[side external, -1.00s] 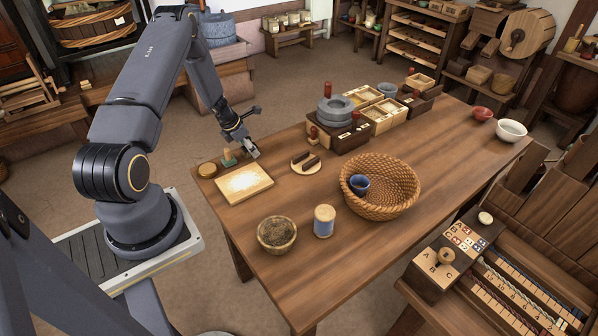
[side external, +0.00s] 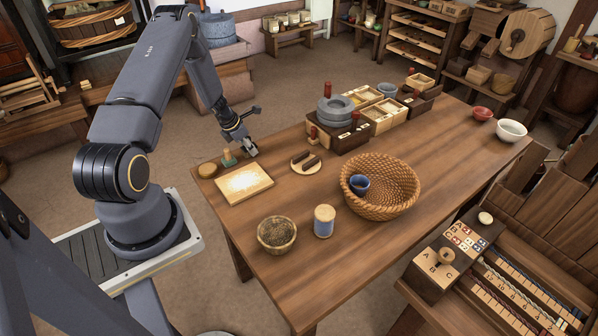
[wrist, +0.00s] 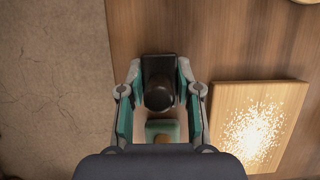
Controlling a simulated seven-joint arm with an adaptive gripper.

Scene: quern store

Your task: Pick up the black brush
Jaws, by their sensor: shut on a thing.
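The black brush (wrist: 158,66), a dark block with a round knob, is between the two fingers of my gripper (wrist: 160,77) in the wrist view. The fingers press on it from left and right, and my gripper is shut on it. In the side view my gripper (side external: 249,150) is low at the far left edge of the table, behind the flour-dusted board. The brush cannot be made out clearly there. Whether it touches the table I cannot tell.
A green block with a knob (side external: 228,158) stands close by, left of my gripper. The wooden board (side external: 244,184) with pale powder lies in front. The wicker basket (side external: 400,205) stands farther right on the table.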

